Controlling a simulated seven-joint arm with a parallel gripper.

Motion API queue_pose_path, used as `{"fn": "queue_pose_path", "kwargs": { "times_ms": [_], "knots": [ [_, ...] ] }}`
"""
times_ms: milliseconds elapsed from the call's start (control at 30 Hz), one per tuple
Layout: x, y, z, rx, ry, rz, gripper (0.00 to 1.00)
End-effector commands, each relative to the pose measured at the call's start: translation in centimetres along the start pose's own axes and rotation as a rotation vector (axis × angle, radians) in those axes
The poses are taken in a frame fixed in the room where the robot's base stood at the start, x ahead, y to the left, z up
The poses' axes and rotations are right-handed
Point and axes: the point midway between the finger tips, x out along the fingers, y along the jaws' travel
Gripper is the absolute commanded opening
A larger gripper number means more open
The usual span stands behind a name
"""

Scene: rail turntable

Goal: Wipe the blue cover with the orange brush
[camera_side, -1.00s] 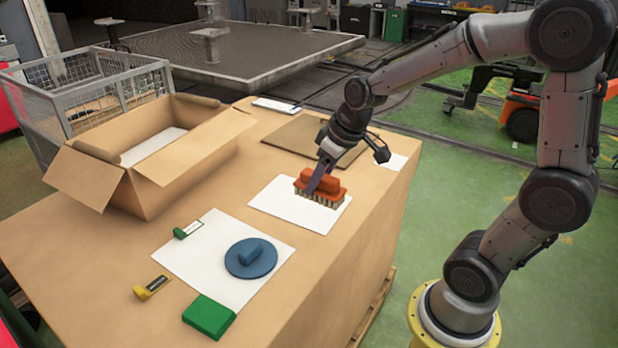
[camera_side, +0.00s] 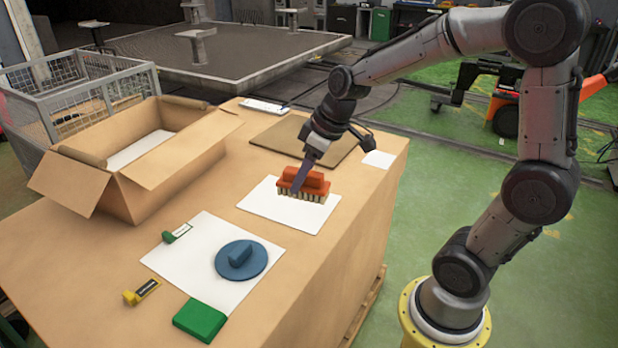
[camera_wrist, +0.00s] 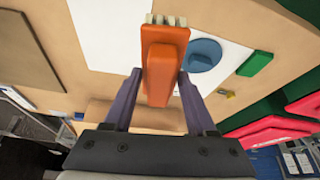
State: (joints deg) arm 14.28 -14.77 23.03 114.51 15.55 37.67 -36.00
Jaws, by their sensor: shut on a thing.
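The orange brush (camera_side: 303,185) has pale bristles pointing down and is over a white sheet by the right side of the big carton top. Whether the bristles touch the sheet or hang just above it, I cannot tell. My gripper (camera_side: 299,186) is shut on the brush from above. In the wrist view the brush (camera_wrist: 160,65) sits between the two purple fingers of my gripper (camera_wrist: 160,95). The blue cover (camera_side: 252,268), a round disc with a raised grip, lies on another white sheet nearer the front. It also shows in the wrist view (camera_wrist: 203,55), partly behind the brush.
Around the cover's sheet (camera_side: 190,250) lie a green block (camera_side: 200,320), a small green piece (camera_side: 176,234) and a yellow piece (camera_side: 142,292). An open cardboard box (camera_side: 160,180) stands at the left. A brown board (camera_side: 300,138) lies behind the brush. Bare cardboard separates the two sheets.

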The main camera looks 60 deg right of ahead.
Motion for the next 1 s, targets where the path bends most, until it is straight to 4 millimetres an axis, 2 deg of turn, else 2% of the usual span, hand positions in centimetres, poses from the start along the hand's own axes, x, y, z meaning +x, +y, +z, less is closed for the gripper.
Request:
{"fn": "queue_pose_path", "kwargs": {
  "times_ms": [67,200,300,400,600,767,1000],
  "knots": [
    [0.5,-1.0,-2.1,-0.114,-0.001,-0.05,0.12],
    [2.0,-4.2,-6.0,-0.335,-0.002,-0.142,0.12],
    [3.3,-6.7,-8.0,-0.451,-0.003,-0.189,0.12],
    [4.5,-8.8,-9.2,-0.511,-0.003,-0.214,0.12],
    [6.0,-10.9,-9.3,-0.552,-0.001,-0.229,0.12],
    [6.9,-11.1,-8.9,-0.555,-0.002,-0.231,0.12],
    [9.4,-11.0,-7.9,-0.553,-0.003,-0.231,0.12]
  ]
}}
